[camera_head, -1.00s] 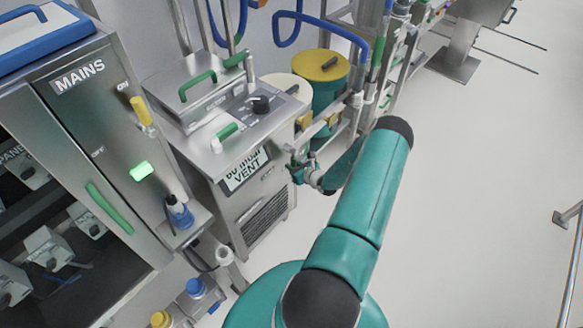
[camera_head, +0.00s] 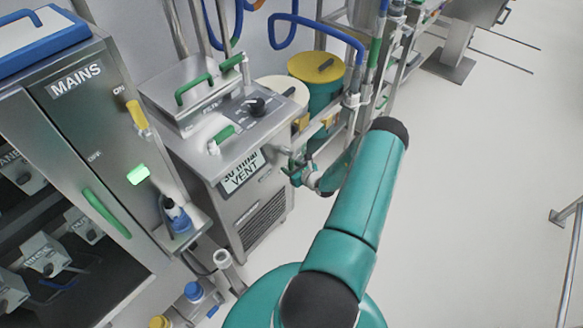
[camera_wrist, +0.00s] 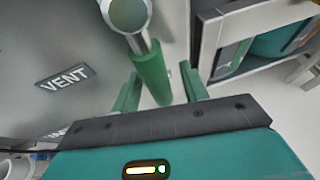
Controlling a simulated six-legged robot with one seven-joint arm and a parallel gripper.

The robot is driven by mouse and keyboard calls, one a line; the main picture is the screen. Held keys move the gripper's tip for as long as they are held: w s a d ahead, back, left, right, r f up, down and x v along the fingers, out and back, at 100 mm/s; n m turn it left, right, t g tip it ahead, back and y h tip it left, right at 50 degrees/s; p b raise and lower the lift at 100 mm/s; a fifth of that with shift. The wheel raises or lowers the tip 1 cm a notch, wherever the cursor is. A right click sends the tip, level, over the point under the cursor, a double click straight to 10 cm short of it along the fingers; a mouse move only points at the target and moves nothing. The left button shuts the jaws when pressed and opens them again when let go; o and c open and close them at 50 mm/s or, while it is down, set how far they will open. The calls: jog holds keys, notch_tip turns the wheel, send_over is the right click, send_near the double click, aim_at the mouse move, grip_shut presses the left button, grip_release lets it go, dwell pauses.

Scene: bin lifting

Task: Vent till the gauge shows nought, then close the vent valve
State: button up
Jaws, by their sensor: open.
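In the wrist view, a VENT label (camera_wrist: 64,77) is on the steel face at left. A green lever handle (camera_wrist: 151,75) on a metal stem lies between the fingers of my gripper (camera_wrist: 160,90). The fingers are apart, one on each side of the handle, and a gap shows on both sides. In the head view my gripper (camera_head: 308,178) is low beside the unit's right side, partly hidden by my arm.
A MAINS cabinet (camera_head: 115,130) with a yellow lever and a lit green button stands at left. A yellow-lidded drum (camera_head: 318,67) and pipes stand behind the gripper. Capped bottles (camera_head: 193,291) are low at front.

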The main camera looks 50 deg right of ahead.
jog(key=v, duration=1.3)
jog(key=shift+s+r, duration=0.2)
jog(key=shift+s, duration=0.1)
